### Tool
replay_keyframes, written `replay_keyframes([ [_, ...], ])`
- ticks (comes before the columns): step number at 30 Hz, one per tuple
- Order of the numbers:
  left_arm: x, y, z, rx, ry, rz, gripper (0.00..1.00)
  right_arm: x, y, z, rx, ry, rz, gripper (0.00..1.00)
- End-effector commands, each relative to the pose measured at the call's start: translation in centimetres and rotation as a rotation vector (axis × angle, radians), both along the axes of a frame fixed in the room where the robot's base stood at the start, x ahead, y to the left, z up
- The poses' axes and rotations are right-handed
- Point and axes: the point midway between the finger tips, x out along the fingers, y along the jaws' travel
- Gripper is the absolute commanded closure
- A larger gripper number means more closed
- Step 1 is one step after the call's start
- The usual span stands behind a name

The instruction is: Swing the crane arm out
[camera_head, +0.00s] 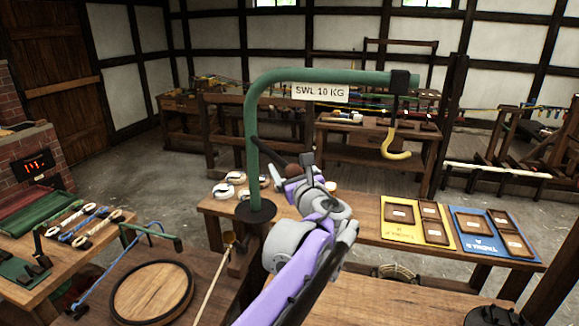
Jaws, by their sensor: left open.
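The green crane arm (322,76) rises from a post on a dark round base (256,211) and bends over to the right. It bears a white "SWL 10 KG" label (321,92). A yellow hook (397,149) hangs from a dark block at its right end. A dark handle (273,149) sticks out from the post toward the right. My left gripper (290,174) is open at the handle's outer end, just right of the post. Whether it touches the handle I cannot tell. My right gripper is not in view.
White coils (228,184) lie behind the crane base. Yellow (424,236) and blue mats with wooden trays lie at right. A round wooden board (151,291) is at front left. A digital display (33,167) is at far left. Benches stand behind.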

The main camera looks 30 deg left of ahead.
Motion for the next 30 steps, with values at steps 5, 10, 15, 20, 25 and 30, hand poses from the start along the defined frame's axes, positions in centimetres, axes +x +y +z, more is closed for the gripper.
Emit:
replay_keyframes([
  [5, -0.02, -0.02, -0.02, 0.0, 0.0, 0.0, 0.29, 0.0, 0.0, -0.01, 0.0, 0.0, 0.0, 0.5],
  [10, -0.02, -0.03, -0.02, 0.0, 0.0, 0.0, 0.6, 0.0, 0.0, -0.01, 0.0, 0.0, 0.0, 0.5],
  [15, -0.02, -0.04, -0.02, 0.0, 0.0, 0.0, 0.9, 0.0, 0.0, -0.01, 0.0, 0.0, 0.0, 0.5],
  [20, -0.02, -0.04, -0.02, 0.0, 0.0, 0.0, 1.0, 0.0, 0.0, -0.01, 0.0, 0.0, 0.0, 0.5],
  [25, -0.02, -0.04, -0.02, -0.001, -0.001, 0.0, 1.0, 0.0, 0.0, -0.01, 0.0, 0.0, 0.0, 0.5],
  [30, -0.16, 0.04, -0.01, -0.001, -0.001, 0.0, 1.0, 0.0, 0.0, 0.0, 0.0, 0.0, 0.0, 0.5],
])
